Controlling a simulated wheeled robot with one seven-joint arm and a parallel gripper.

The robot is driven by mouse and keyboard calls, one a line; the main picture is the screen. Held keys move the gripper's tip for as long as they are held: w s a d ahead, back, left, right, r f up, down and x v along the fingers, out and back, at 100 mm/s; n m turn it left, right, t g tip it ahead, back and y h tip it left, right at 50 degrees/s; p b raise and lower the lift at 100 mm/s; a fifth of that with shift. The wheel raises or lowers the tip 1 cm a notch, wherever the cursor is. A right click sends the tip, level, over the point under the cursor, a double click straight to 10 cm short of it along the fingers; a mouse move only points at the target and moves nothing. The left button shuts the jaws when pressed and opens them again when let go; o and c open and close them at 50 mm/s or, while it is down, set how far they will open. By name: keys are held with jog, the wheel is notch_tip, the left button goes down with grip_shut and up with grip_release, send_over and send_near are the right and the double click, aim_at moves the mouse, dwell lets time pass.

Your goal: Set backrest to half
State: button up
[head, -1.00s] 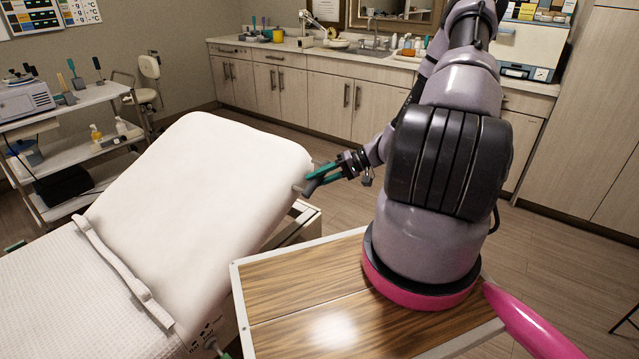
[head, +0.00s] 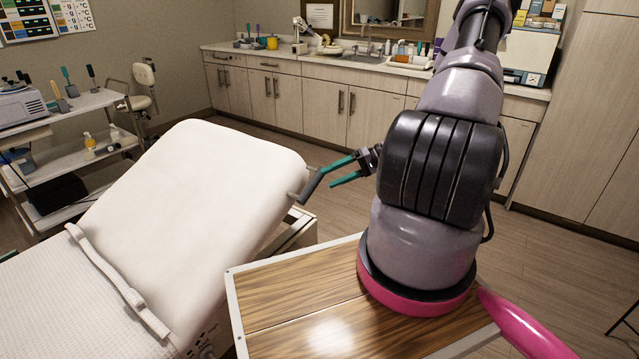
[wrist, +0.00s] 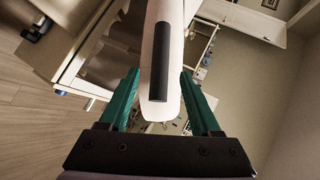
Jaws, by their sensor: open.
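The white backrest (head: 200,190) of the treatment bed is tilted up at an incline in the head view, its raised end toward the back right. A dark grey handle bar (head: 314,183) sticks out at its right edge. My gripper (head: 327,177) has teal fingers spread apart beside this handle, to the right of the backrest. In the wrist view, the handle (wrist: 161,57) appears in line with the gap between the open fingers (wrist: 160,74), against the backrest's white edge (wrist: 176,40). The fingers hold nothing; whether either touches the handle is unclear.
A wood-topped table (head: 290,290) stands in front, beside the bed. A white strap (head: 115,275) crosses the bed. A trolley (head: 85,155) with tools stands at the left. Cabinets (head: 320,105) with a sink line the back. Open floor lies between bed and cabinets.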

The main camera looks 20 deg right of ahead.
jog(key=v, duration=0.3)
jog(key=shift+d+r, duration=0.15)
jog(key=shift+d, duration=0.2)
dwell(0.4)
jog(key=s+a+r+g+h, duration=0.1)
jog(key=s+a+r+h, duration=0.2)
jog(key=r, duration=0.8)
jog(key=s+a+r+g+h, duration=0.15)
jog(key=a+r+h, duration=0.25)
jog(key=r, duration=0.8)
jog(key=s+a+r+m+t+h, duration=0.1)
jog(key=s+a+r+t, duration=0.1)
jog(key=s+r, duration=0.4)
jog(key=s+a+r+m+t+h, duration=0.2)
jog(key=s+a+r+t, duration=0.1)
jog(key=s+r, duration=0.4)
notch_tip(320, 180, up, 4)
jog(key=shift+a+f+t, duration=0.25)
jog(key=shift+t, duration=0.2)
